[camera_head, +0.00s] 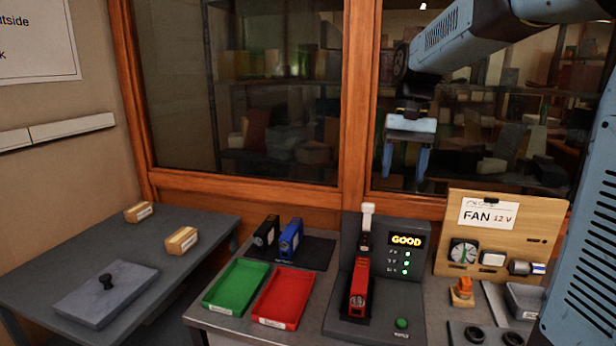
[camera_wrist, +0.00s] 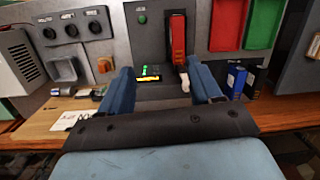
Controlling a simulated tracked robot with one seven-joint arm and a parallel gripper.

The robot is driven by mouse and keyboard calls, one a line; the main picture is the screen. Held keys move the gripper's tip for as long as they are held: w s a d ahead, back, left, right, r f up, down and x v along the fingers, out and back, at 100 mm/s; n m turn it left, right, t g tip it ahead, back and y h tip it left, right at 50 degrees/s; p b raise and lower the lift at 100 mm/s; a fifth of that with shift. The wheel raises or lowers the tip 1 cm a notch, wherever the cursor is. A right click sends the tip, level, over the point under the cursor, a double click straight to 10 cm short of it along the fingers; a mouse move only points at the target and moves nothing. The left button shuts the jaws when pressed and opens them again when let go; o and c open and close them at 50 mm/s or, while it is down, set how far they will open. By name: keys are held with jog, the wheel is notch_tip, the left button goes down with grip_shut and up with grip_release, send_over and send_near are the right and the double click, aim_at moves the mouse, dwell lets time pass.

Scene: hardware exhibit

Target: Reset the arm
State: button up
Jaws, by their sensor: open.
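My gripper (camera_head: 405,176) hangs from my blue arm in front of the glass cabinet, well above the table, with its two blue fingers pointing down. The fingers are apart with nothing between them. In the wrist view my gripper (camera_wrist: 165,92) also shows open, with the tester and its red item beyond the fingers. The red item (camera_head: 359,288) stands in the dark tester (camera_head: 412,292), whose lit display reads GOOD. The red item also shows in the wrist view (camera_wrist: 178,38).
A green tray (camera_head: 236,286) and a red tray (camera_head: 283,298) lie left of the tester. A black and a blue pack (camera_head: 291,238) stand behind them. A wooden FAN board (camera_head: 497,238) stands at the right. A side table (camera_head: 60,262) holds two small boxes and a knobbed plate.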

jog(key=s+d+f+t, duration=0.1)
jog(key=s+t, duration=0.1)
jog(key=s, duration=0.4)
jog(key=s+d+f+n+t, duration=0.1)
jog(key=s+f+t, duration=0.1)
jog(key=s, duration=0.5)
jog(key=s+d+f+t+h, duration=0.1)
jog(key=s+t, duration=0.2)
jog(key=s, duration=0.3)
jog(key=shift+s+d+f+n, duration=0.25)
jog(key=shift+s+f+n, duration=0.1)
jog(key=shift+f+n, duration=0.05)
